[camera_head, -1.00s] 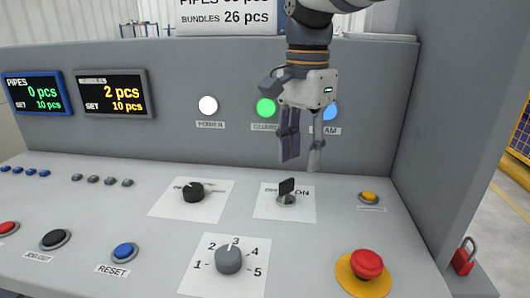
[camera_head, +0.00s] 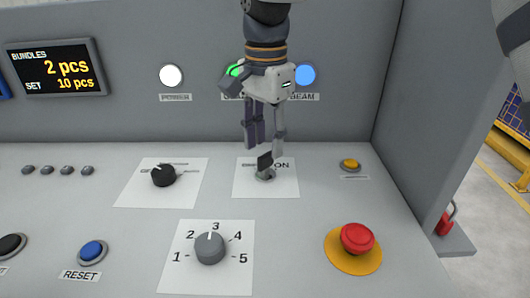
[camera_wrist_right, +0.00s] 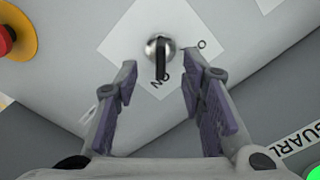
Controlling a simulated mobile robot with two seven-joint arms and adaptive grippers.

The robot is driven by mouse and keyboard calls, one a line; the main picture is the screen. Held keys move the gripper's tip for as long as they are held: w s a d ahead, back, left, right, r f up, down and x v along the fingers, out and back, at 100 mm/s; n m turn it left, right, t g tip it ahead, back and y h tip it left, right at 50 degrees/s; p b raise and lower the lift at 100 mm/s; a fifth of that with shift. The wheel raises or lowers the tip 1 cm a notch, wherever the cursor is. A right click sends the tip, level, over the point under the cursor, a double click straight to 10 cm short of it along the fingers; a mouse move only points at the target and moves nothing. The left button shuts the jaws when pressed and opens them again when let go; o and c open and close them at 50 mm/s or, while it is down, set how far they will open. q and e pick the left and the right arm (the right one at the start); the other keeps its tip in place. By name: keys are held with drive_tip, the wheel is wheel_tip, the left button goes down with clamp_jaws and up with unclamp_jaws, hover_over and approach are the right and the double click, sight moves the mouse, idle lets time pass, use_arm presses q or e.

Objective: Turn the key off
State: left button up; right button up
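The key switch (camera_head: 265,168) sits on a white label plate (camera_head: 285,185) on the sloped grey panel; its dark key stands in a round metal lock. In the right wrist view the key (camera_wrist_right: 161,58) points toward the "ON" mark. My right gripper (camera_head: 265,146) hangs just above and behind the key in the head view. In the wrist view its fingers (camera_wrist_right: 158,82) are spread apart, one on either side of the key's line, with nothing between the pads. My left gripper is in neither view.
A black selector knob (camera_head: 163,176) is left of the key. A numbered grey dial (camera_head: 210,248) is in front. A red mushroom button (camera_head: 357,238) is front right, and a yellow button (camera_head: 350,164) is right. The upright panel (camera_head: 130,125) rises behind.

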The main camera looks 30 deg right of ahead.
sight(266, 154)
drive_tip(key=shift+f, duration=2.5)
clamp_jaws()
